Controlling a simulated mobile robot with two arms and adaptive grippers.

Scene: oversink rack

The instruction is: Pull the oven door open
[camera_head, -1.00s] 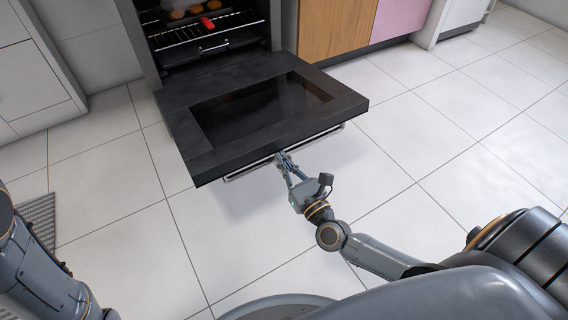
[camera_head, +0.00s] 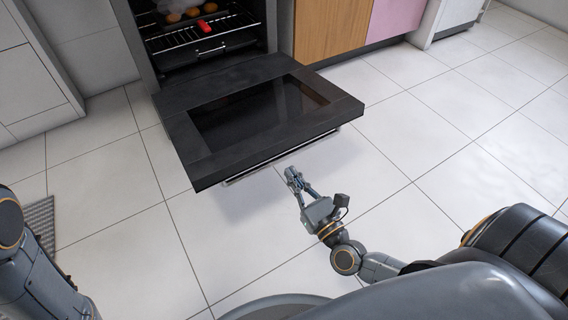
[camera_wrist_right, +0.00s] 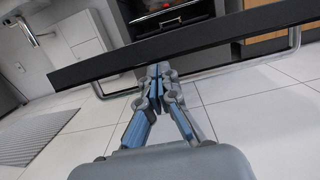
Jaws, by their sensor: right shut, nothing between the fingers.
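The oven door (camera_head: 185,135) is dark with a glass window and is folded down, about level, in front of the open oven (camera_head: 205,45). Its metal bar handle (camera_head: 262,165) runs under the front edge. In the right wrist view the door edge (camera_wrist_right: 225,30) and the handle (camera_wrist_right: 294,40) cross behind my fingers. My right gripper (camera_head: 291,174) is shut and empty, just in front of the handle and apart from it in the head view; its fingertips also show in the wrist view (camera_wrist_right: 158,72). My left arm shows at the lower left, but its gripper is out of view.
Inside the oven is a wire rack (camera_head: 203,37) with a red object (camera_head: 205,26) and some round brown items. A wooden cabinet panel (camera_head: 332,28) stands to the right. A grey mat (camera_head: 40,222) lies at the left. The tiled floor in front is clear.

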